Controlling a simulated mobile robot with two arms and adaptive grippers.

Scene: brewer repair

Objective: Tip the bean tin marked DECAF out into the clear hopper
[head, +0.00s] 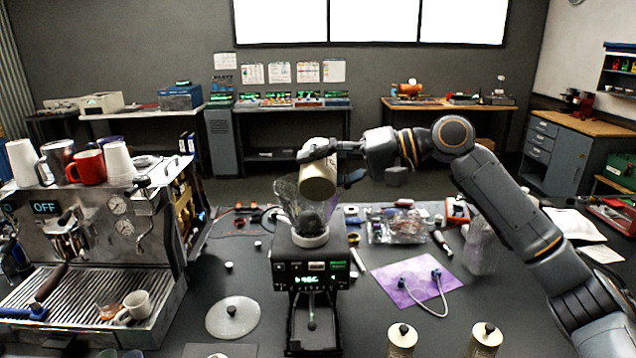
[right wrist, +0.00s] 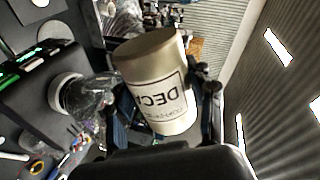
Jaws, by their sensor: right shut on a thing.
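My right gripper (head: 330,152) is shut on the cream-coloured bean tin (head: 318,182). The tin is held tilted above and slightly right of the clear hopper (head: 288,197), overlapping its rim in the head view. In the right wrist view the tin (right wrist: 155,65) lies between the finger pads, and part of its printed label reads "DEC", upside down. The clear hopper (right wrist: 97,98) is beside it there. The hopper sits on the black grinder (head: 312,270); something dark shows low inside it. Whether beans are falling cannot be told. My left gripper is not in view.
A clear round lid (head: 232,317) lies left of the grinder. An espresso machine (head: 90,240) stands at the left. A purple mat (head: 415,280) with a cable lies at the right. Two knobbed tins (head: 402,342) (head: 485,340) stand at the front edge.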

